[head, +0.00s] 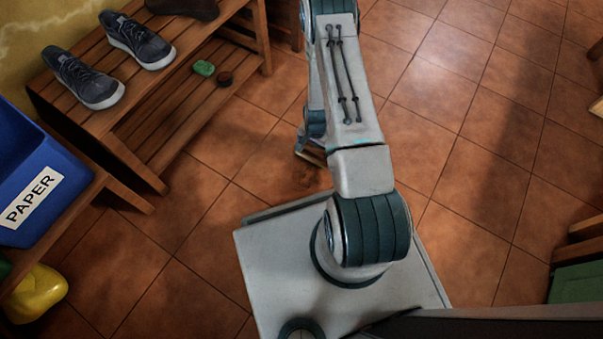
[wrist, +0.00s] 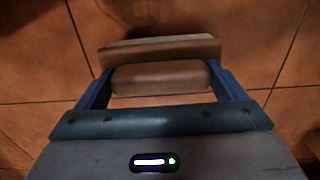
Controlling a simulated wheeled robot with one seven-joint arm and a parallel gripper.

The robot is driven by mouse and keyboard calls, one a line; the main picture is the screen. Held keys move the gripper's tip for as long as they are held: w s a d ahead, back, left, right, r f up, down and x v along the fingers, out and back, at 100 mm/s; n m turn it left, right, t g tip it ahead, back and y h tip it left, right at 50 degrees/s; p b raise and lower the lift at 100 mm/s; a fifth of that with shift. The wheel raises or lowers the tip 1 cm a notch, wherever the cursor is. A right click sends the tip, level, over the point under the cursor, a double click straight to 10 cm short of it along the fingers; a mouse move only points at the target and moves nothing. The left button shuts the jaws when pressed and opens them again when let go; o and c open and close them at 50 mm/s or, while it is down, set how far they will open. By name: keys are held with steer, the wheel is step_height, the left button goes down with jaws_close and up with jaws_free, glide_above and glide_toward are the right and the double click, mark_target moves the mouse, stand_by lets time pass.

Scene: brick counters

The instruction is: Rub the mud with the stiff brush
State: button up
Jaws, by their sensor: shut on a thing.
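My gripper (wrist: 160,74) is shut on the stiff brush (wrist: 162,50), with a blue finger at each side of its brown wooden body. A pale strip shows along the brush's far edge. In the head view my gripper is low over the floor beyond my base, mostly hidden by my arm; a small tan part of the brush (head: 314,155) shows beside it. A dark brown smear that looks like the mud (head: 302,181) lies on the tiles just below the brush in that view. I cannot tell whether the bristles touch the floor.
A wooden shoe rack (head: 180,120) stands at the upper left with dark sneakers (head: 137,40), a green item (head: 204,68) and a small brown round item (head: 225,79). A blue paper bin (head: 35,185) and a yellow object (head: 36,294) are at left.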

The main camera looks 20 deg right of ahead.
steer(key=shift+s+r+p, duration=0.15)
steer(key=shift+r+p, duration=1.75)
steer(key=shift+r, duration=1.05)
